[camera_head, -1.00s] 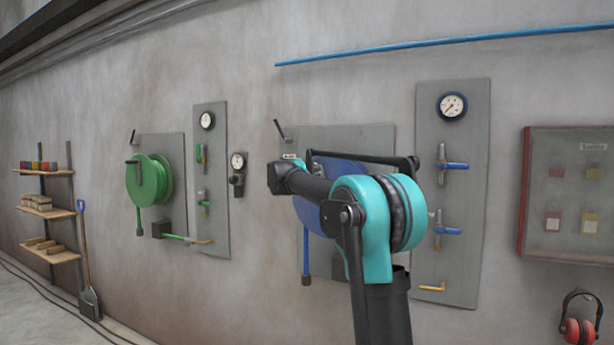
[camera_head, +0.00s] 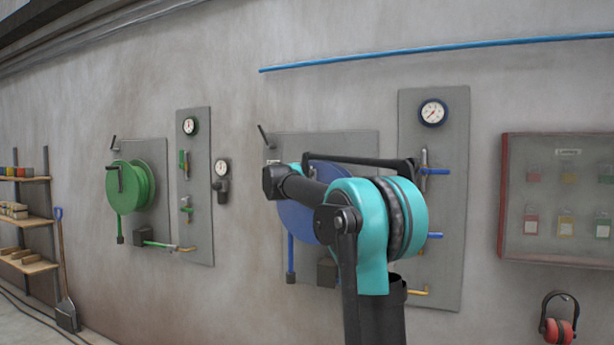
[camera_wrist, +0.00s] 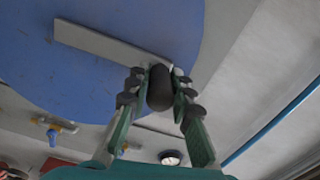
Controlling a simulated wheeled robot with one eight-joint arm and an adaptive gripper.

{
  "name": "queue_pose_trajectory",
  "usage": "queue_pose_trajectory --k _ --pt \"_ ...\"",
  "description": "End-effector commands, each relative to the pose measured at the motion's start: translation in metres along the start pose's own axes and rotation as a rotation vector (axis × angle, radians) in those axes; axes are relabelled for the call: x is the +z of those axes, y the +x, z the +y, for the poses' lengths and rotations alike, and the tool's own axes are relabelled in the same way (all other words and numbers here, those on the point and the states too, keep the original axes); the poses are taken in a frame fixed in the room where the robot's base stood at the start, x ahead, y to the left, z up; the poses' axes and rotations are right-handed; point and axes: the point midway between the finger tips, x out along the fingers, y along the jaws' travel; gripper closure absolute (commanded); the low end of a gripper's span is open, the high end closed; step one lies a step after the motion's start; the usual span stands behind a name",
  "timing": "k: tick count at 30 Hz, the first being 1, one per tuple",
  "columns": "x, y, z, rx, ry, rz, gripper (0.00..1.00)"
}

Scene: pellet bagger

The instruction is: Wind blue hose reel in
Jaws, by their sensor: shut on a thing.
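The blue hose reel (camera_head: 302,222) is mounted on a grey wall panel, and my arm hides much of it in the head view. In the wrist view the reel's blue disc (camera_wrist: 90,80) fills the upper left, with a pale flat crank arm (camera_wrist: 100,42) across it. At the crank arm's end is a dark rounded crank handle (camera_wrist: 160,88). My gripper (camera_wrist: 162,90) is shut on this handle, one finger on each side. The blue hose (camera_head: 291,255) hangs below the reel's left side. My gripper's fingers are hidden in the head view.
A panel with a gauge (camera_head: 433,112) and blue-handled valves stands right of the reel. A green reel (camera_head: 130,187) is to the left. A red-framed cabinet (camera_head: 503,195) and red ear defenders (camera_head: 558,331) are at right. A blue pipe (camera_head: 430,50) runs above.

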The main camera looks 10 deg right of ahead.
Motion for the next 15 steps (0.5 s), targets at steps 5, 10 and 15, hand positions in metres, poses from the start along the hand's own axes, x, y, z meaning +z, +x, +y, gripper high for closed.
queue_pose_trajectory --k 5,10,15 --pt "-0.0019 0.0000 0.0017 0.003 0.002 0.004 0.76" --pt "-0.0014 0.0000 0.0013 0.003 0.001 0.003 0.57" --pt "-0.0010 0.0000 0.0010 0.002 0.000 0.002 0.57"
